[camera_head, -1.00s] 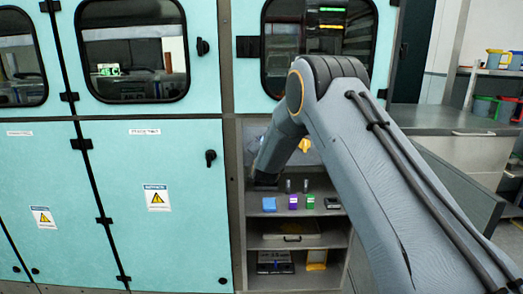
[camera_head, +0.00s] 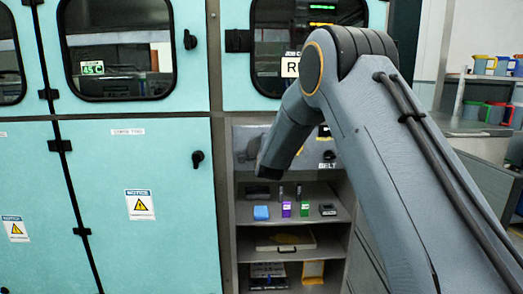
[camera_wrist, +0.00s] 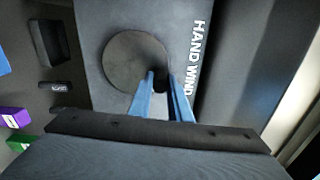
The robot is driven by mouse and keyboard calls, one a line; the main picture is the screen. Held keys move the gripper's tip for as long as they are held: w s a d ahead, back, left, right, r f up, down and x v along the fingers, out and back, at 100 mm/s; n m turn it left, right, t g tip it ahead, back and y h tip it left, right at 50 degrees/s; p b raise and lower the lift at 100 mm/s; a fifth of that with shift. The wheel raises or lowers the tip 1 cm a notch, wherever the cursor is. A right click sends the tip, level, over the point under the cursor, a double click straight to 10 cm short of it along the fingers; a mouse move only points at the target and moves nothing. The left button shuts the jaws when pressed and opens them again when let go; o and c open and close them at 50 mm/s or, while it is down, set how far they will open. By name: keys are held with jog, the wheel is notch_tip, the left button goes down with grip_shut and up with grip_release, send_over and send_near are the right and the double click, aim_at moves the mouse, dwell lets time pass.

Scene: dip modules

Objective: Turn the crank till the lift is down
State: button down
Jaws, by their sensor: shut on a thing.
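The crank shows in the wrist view as a round dark grey disc (camera_wrist: 125,60) on a grey panel marked "HAND WIND". Its short dark knob (camera_wrist: 160,79) is at the disc's right edge. The two blue fingers of my gripper (camera_wrist: 162,84) are on either side of the knob and shut on it. In the head view my arm reaches to the open bay in the cabinet, and my forearm hides the crank and fingers. I cannot make out the lift in either view.
On the bay's shelf stand a blue block (camera_head: 261,213), a purple module (camera_head: 286,209), a green module (camera_head: 304,209) and a dark box (camera_head: 328,209). Lower shelves (camera_head: 285,240) hold a tray and boxes. Closed teal cabinet doors (camera_head: 130,190) are on the left.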

jog(key=shift+d+f+m+b, duration=0.2)
jog(key=shift+d+m+b, duration=0.25)
jog(key=shift+m+b, duration=0.6)
jog(key=shift+m, duration=0.25)
jog(key=c, duration=1.6)
grip_release()
jog(key=shift+c, duration=0.2)
jog(key=s, duration=0.7)
jog(key=shift+s, duration=0.4)
